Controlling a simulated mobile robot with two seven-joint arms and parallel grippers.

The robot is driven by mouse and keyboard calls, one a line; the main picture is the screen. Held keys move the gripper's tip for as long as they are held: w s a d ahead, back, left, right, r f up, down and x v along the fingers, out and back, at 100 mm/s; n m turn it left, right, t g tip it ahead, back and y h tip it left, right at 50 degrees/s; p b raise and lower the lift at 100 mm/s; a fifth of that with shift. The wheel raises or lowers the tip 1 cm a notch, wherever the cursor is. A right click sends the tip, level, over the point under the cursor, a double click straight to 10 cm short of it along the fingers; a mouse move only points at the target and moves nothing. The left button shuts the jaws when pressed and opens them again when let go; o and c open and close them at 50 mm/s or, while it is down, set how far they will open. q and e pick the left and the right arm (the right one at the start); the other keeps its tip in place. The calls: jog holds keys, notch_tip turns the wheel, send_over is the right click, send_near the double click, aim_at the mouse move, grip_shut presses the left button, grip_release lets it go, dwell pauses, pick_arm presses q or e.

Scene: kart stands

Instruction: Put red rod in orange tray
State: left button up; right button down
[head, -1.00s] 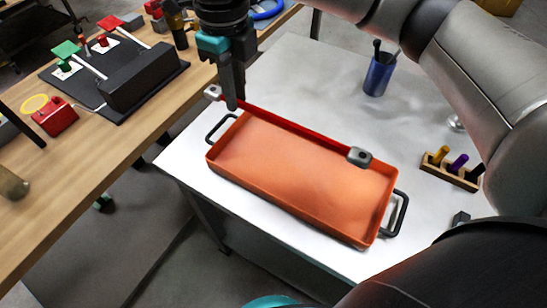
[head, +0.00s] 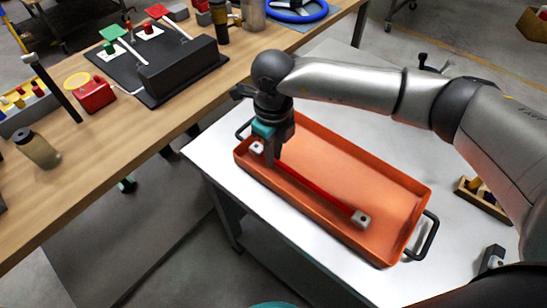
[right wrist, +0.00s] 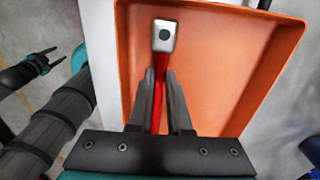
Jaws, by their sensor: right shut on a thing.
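The orange tray (head: 350,158) lies on the white table, with dark handles at its two ends. The red rod (head: 315,187) has grey end blocks and lies within the tray's outline, along its near long side. I cannot tell whether it touches the tray floor. My right gripper (head: 272,160) is shut on the rod near its left end block. In the right wrist view the rod (right wrist: 160,85) runs between the fingers (right wrist: 160,100), over the tray (right wrist: 220,60). My left gripper (right wrist: 45,60) appears at the left of that view, its fingers apart and empty.
The white table (head: 215,150) has bare space around the tray. A wooden block with coloured pegs (head: 480,198) stands right of it. A wooden bench (head: 120,130) at the left holds a black board (head: 160,60), a red box (head: 90,92) and a bottle (head: 37,148).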

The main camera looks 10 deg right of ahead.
jog(key=shift+f, duration=0.95)
jog(key=c, duration=0.8)
grip_release()
jog(key=shift+f, duration=0.1)
jog(key=shift+c, duration=0.2)
jog(key=shift+r, duration=0.2)
notch_tip(320, 180, up, 12)
jog(key=p, duration=0.1)
jog(key=shift+f, duration=0.1)
